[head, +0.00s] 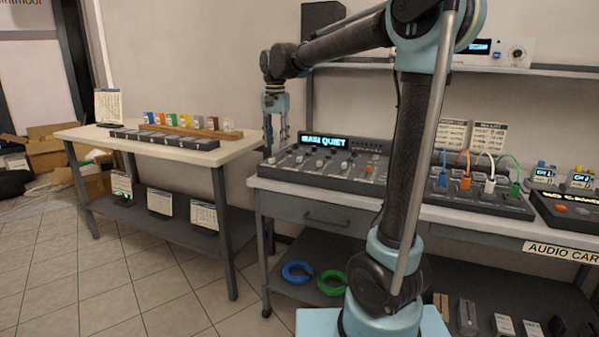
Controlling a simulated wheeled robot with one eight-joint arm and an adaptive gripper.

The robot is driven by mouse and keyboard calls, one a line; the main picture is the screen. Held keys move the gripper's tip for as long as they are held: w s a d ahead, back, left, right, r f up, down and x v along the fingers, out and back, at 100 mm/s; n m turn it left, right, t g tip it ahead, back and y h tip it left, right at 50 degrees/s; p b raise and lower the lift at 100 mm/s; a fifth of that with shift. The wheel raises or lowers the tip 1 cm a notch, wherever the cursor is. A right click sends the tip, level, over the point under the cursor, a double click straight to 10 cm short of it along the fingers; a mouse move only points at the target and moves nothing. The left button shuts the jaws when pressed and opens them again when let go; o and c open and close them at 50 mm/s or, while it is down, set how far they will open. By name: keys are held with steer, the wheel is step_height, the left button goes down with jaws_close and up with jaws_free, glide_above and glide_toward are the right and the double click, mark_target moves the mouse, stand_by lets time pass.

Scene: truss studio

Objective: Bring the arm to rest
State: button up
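My arm rises from its light blue base in the right half of the head view and reaches left over the bench. My gripper (275,132) hangs at the arm's far end, pointing down. Its two fingers are apart with nothing seen between them. It appears above the left end of the grey audio bench (325,202), left of a console (330,165) whose display reads "MAIN QUIET". The fingertips are small in the picture, and I cannot tell their exact height over the bench. My arm hides part of the bench and shelf.
A white-topped table (185,153) at left holds a wooden rack (188,131) of coloured items and a row of grey blocks (160,139). A patch panel (480,195) with coloured cables sits right of my arm. Cardboard boxes (48,150) lie far left. The tiled floor at front left is clear.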

steer(key=s+d+f+n, duration=0.1)
steer(key=s+d+f, duration=0.4)
steer(key=d, duration=0.4)
steer(key=s+d+f+n, duration=0.1)
steer(key=s+d+f, duration=0.1)
steer(key=s+d, duration=0.55)
steer(key=s+d+f+n+t, duration=0.1)
steer(key=s+d+f, duration=0.4)
steer(key=s+f, duration=0.2)
steer(key=s+d+f+n+t, duration=0.1)
steer(key=s+d+f, duration=0.4)
steer(key=f, duration=0.5)
steer(key=s, duration=0.2)
steer(key=shift+s+d+n, duration=0.3)
steer(key=shift+d, duration=0.05)
steer(key=shift+w+f, duration=0.2)
steer(key=shift+w, duration=0.25)
steer(key=shift+a, duration=0.1)
